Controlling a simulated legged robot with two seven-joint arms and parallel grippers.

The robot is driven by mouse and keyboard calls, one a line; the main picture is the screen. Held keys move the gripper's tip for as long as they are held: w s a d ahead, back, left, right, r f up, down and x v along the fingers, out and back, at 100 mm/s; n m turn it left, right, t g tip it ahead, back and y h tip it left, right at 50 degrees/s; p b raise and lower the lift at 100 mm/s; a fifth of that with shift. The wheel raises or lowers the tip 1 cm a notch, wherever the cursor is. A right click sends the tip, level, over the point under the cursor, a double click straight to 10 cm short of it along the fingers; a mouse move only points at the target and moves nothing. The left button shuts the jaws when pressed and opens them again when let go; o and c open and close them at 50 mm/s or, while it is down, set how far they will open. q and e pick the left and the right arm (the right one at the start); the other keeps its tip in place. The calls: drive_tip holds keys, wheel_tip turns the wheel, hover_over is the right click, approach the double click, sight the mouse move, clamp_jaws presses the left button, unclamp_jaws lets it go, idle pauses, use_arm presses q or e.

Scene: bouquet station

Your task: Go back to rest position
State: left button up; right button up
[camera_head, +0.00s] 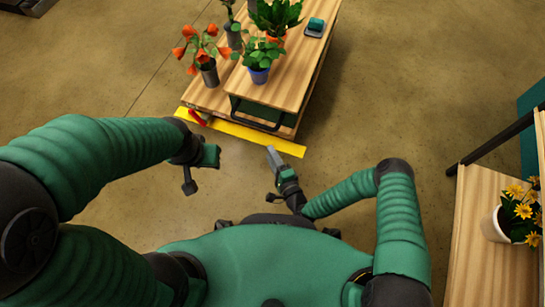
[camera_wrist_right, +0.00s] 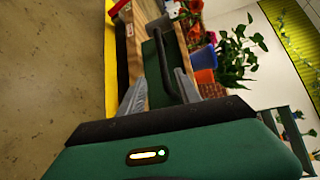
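My right gripper (camera_head: 272,157) is in front of my green body in the camera_head view, just short of the cart's yellow edge. Its two grey fingers stand apart in the right wrist view (camera_wrist_right: 160,92), with nothing held between them. The cart's black handle shows beyond them. My left arm reaches in from the left. Its wrist and green gripper body (camera_head: 208,156) hang above the floor left of the right gripper. The left fingers cannot be made out, and nothing is seen in them.
A wooden cart (camera_head: 292,85) with a yellow front strip (camera_head: 245,132) and black handle (camera_head: 255,119) stands ahead. It bears orange flowers (camera_head: 203,52) and green plants (camera_head: 260,54). At right, a wooden shelf (camera_head: 480,255) holds yellow flowers in a white pot (camera_head: 492,226). Open floor lies between.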

drive_tip(key=d+r+n+g+h+p, duration=0.5)
drive_tip(key=d+r+n+g, duration=0.3)
drive_tip(key=d+r+n, duration=0.55)
drive_tip(key=s+d+r+g+h+p, duration=0.1)
drive_tip(key=s+d+r+g+h, duration=0.1)
drive_tip(key=s+d+r, duration=0.45)
drive_tip(key=s+d+r+g+h+p, duration=0.15)
drive_tip(key=s+d+r, duration=0.25)
drive_tip(key=s+r, duration=0.5)
wheel_tip(320, 180, up, 40)
drive_tip(key=w+p, duration=0.1)
drive_tip(key=p, duration=3.6)
drive_tip(key=shift+w+a+r+p, duration=0.2)
drive_tip(key=shift+w+a+p, duration=0.05)
drive_tip(key=shift+p, duration=0.15)
